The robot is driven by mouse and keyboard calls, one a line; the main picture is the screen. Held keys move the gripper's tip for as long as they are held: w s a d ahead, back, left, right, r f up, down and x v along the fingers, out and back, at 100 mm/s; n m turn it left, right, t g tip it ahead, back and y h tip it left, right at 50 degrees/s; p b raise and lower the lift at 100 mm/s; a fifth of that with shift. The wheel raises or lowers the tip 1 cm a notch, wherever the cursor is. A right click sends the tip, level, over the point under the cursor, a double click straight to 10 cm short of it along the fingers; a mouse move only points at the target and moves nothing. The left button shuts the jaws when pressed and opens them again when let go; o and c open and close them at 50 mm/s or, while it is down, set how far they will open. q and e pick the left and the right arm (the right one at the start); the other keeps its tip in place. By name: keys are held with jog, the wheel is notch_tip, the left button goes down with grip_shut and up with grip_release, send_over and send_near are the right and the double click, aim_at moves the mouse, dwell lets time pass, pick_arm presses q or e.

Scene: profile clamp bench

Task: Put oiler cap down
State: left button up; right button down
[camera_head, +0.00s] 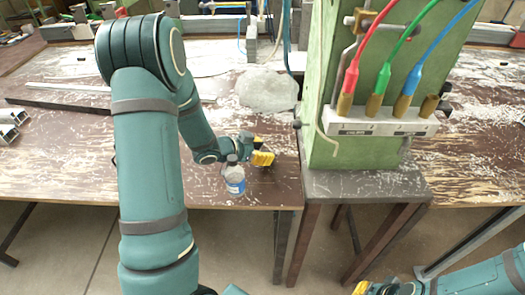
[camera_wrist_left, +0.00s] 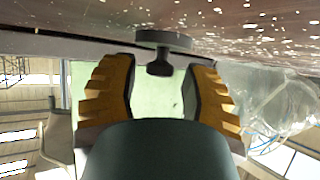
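The oiler cap (camera_wrist_left: 161,52), a dark grey disc with a short knob, shows in the left wrist view just beyond my left fingertips, at the table surface. That view is upside down. My left gripper (camera_wrist_left: 160,85) is open, with clear gaps on both sides of the knob. In the head view the left gripper (camera_head: 263,152) is low over the table near its front edge; I cannot make out the cap there. My right gripper (camera_head: 372,289) is cut off at the bottom edge, so its opening is unclear.
A clear bottle (camera_head: 235,180) with a blue label and dark top stands close in front of the left gripper. A clear plastic bag (camera_head: 268,90) lies behind. A green column (camera_head: 345,130) with coloured hoses stands to the right. The wooden table (camera_head: 70,160) has scattered shavings.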

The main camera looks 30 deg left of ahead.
pick_arm(q)
jog(key=shift+s+d+f, duration=0.15)
jog(key=shift+s+f, duration=0.05)
jog(key=shift+f, duration=0.2)
jog(key=shift+w+r+p, duration=0.15)
jog(key=shift+r+p, duration=0.2)
jog(key=shift+r, duration=0.05)
jog(key=p+v, duration=0.3)
jog(key=v, duration=0.9)
jog(key=shift+r, duration=0.4)
jog(key=shift+w, duration=0.15)
jog(key=shift+r, duration=0.1)
